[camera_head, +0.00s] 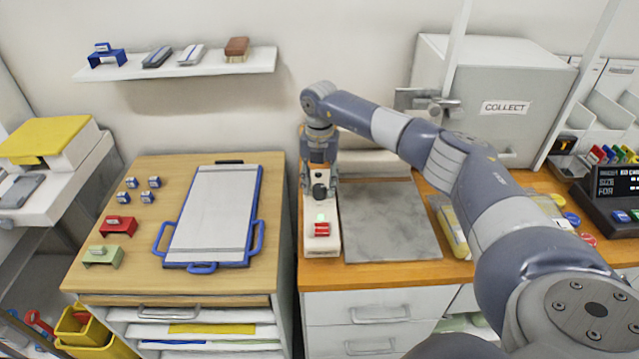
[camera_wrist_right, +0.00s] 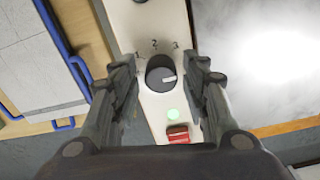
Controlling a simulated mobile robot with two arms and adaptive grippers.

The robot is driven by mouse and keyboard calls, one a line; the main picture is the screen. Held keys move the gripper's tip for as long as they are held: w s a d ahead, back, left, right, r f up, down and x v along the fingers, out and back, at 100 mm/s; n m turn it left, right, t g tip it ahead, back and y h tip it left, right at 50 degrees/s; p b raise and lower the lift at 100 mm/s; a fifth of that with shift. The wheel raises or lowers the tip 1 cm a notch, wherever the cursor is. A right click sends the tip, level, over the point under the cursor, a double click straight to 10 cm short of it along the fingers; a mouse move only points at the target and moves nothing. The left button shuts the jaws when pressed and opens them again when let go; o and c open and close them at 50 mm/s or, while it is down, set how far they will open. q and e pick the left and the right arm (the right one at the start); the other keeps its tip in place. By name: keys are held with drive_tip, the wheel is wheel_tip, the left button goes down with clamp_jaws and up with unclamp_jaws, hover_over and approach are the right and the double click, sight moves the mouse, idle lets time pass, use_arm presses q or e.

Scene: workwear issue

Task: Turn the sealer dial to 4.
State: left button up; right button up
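The sealer (camera_head: 322,247) is a narrow white unit on the wooden counter, with a lit green lamp and a red switch (camera_head: 321,229). Its dark round dial (camera_wrist_right: 157,68) shows in the right wrist view, with 1, 2 and 3 printed around it. No 4 is visible; the right finger covers part of that side. The dial's white mark points right, slightly upward, below the 3. My right gripper (camera_wrist_right: 162,82) is open, with one finger on each side of the dial and visible gaps between. In the head view it is above the sealer (camera_head: 320,184). My left gripper is not in view.
A grey plate (camera_head: 390,225) lies right of the sealer. A blue-framed board (camera_head: 212,215) lies on the left cabinet. A COLLECT box (camera_head: 480,100) stands behind my right arm. A wall shelf (camera_head: 235,65) hangs at the upper left.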

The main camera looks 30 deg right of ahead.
sight(320, 186)
idle(0.3)
wheel_tip(320, 186, up, 12)
idle(0.4)
drive_tip(key=shift+f, duration=0.1)
idle(0.4)
